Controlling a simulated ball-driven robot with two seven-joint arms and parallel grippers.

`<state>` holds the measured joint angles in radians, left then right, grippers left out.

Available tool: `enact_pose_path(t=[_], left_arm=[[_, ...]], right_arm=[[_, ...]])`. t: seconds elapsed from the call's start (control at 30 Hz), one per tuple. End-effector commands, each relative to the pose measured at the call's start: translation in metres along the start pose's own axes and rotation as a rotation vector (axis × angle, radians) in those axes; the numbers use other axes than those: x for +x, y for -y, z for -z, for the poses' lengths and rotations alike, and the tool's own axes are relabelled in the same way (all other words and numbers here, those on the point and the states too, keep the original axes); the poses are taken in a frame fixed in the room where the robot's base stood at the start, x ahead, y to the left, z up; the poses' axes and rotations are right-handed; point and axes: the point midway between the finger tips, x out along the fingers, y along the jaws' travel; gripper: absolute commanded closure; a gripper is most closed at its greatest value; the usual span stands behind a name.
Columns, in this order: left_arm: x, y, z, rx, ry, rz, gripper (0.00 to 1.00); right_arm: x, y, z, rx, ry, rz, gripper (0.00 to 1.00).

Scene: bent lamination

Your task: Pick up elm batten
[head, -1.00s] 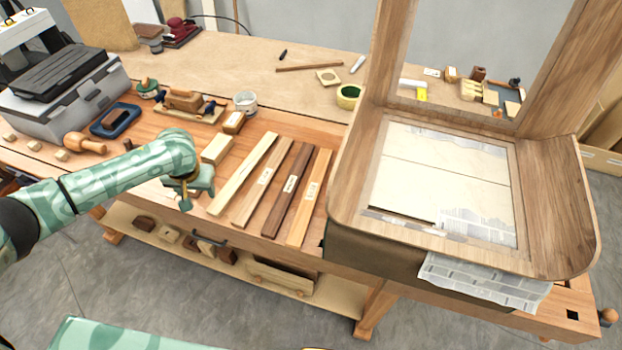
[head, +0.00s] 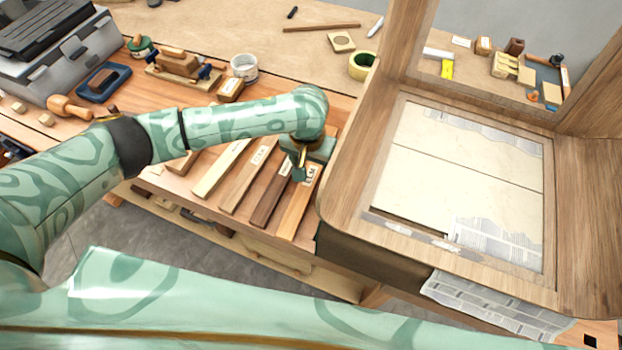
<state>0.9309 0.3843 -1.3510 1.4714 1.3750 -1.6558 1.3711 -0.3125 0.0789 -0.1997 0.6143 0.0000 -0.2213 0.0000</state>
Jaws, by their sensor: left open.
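The elm batten (head: 297,213) is the rightmost of a row of wooden strips on the workbench, light orange-brown with a white label that appears to read ELM. It lies lengthwise, slanting from near to far, right beside the curved wooden frame. My left gripper (head: 299,172) is open and points down over the batten's labelled part. It hides the far end of the batten. I cannot tell whether the fingers touch the wood. My right gripper is not in view.
A dark batten (head: 268,203) lies close to the left, with a mid-brown batten (head: 242,187) and a pale one (head: 214,174) beyond. The tall curved frame (head: 337,190) stands close on the right.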

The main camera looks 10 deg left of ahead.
Motion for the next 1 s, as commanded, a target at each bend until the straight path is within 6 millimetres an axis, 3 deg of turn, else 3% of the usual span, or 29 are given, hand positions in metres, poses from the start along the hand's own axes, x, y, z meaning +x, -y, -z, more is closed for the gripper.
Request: enact_pose_path(t=[0.03, 0.27, 0.53, 0.77, 0.97, 1.0], left_arm=[[0.009, 0.0, 0.0, -0.002, 0.001, -0.001, 0.37], [0.023, 0.001, 0.001, 0.0, -0.001, 0.0, 0.37], [0.066, 0.006, 0.003, 0.0, 0.0, 0.001, 0.37], [0.067, 0.006, 0.004, 0.0, -0.003, 0.0, 0.37], [0.067, 0.006, 0.004, 0.0, -0.003, 0.0, 0.87], [0.067, 0.006, 0.004, 0.0, -0.003, 0.0, 0.91]], right_arm=[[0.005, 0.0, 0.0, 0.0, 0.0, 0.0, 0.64], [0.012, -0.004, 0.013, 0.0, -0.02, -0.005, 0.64], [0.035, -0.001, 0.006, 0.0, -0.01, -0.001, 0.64], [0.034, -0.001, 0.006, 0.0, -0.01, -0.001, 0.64], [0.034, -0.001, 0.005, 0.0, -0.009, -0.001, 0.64], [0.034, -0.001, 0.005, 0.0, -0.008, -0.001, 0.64]])
